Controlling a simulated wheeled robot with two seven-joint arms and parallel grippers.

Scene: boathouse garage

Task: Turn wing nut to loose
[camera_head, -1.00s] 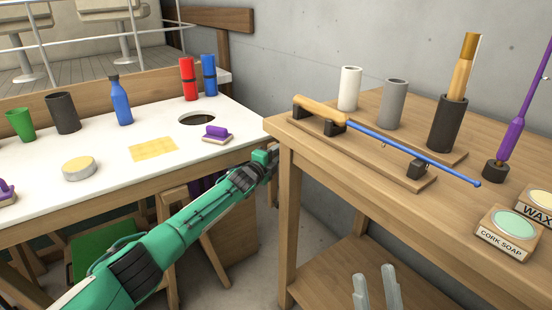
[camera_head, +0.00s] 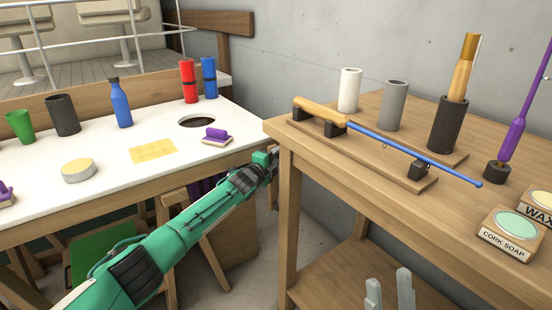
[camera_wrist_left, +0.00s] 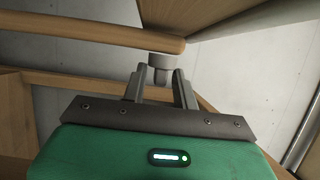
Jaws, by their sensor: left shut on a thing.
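In the left wrist view, a small grey fitting (camera_wrist_left: 162,61), which appears to be the wing nut, sits under a wooden bar. Its wings cannot be made out clearly. My left gripper (camera_wrist_left: 161,78) is shut on it, one finger on each side. In the head view, my green left arm reaches to the near corner of the right workbench, and its gripper (camera_head: 272,166) is small and partly hidden there; the wing nut cannot be seen. My right gripper (camera_head: 389,285) shows at the bottom edge, its two pale fingers apart with nothing between them.
The wooden workbench (camera_head: 290,158) on the right bears a fishing rod (camera_head: 390,145) on a stand, several cylinders and a cork soap block (camera_head: 509,232). The white table (camera_head: 110,155) on the left bears bottles and cups. A lower shelf (camera_head: 335,278) lies beneath the workbench.

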